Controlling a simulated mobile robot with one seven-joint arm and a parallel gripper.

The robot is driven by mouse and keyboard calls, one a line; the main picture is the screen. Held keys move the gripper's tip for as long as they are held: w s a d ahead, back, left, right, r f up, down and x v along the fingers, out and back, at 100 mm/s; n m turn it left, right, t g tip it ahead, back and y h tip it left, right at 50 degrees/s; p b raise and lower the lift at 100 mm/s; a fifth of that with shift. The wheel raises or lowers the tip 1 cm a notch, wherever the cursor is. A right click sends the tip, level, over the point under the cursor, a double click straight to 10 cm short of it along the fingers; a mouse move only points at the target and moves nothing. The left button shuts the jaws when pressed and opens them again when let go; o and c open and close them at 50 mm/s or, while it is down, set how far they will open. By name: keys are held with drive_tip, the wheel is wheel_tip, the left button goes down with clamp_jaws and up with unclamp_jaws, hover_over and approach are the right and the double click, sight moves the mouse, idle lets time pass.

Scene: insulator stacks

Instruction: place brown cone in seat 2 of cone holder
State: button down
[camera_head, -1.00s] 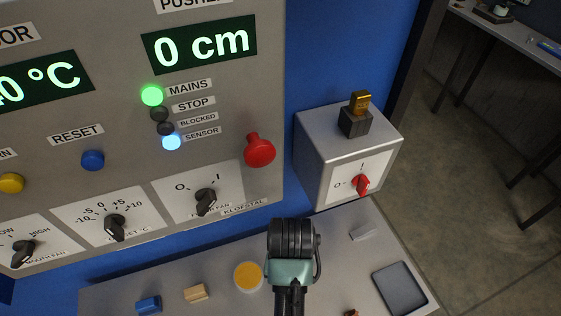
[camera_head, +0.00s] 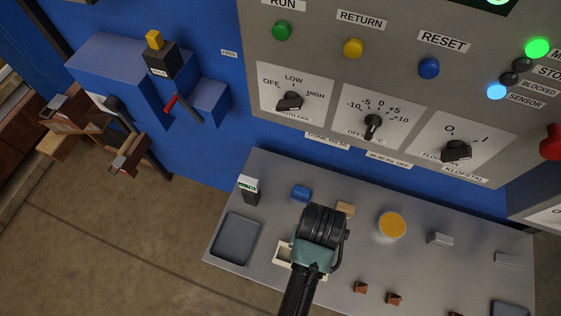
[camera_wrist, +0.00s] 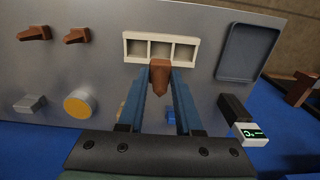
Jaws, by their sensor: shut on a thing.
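My gripper (camera_wrist: 160,92) is shut on a brown cone (camera_wrist: 159,74), held between its two blue fingers in the wrist view. The cream cone holder (camera_wrist: 128,49) has three seats in a row and lies just beyond the cone. The cone's tip overlaps the holder's near edge in the picture, by the middle seat; I cannot tell whether they touch. The seats look empty. In the head view my arm's dark wrist hides the fingers, the held cone and part of the holder (camera_head: 284,254).
More brown cones (camera_head: 361,287) (camera_head: 394,298) lie on the grey table. A dark tray (camera_head: 235,239) and a small display device (camera_head: 249,189) stand at the left. A blue block (camera_head: 302,193), a wooden block (camera_head: 345,209) and a yellow-topped pot (camera_head: 391,226) stand behind.

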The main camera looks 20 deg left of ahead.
drive_tip(key=shift+s+a, duration=0.15)
drive_tip(key=shift+a, duration=0.05)
drive_tip(key=shift+f, duration=0.35)
drive_tip(key=f, duration=0.4)
drive_tip(key=shift+d+f, duration=0.15)
drive_tip(key=shift+d, duration=0.05)
drive_tip(key=shift+f, duration=2.6)
drive_tip(key=shift+a, duration=0.1)
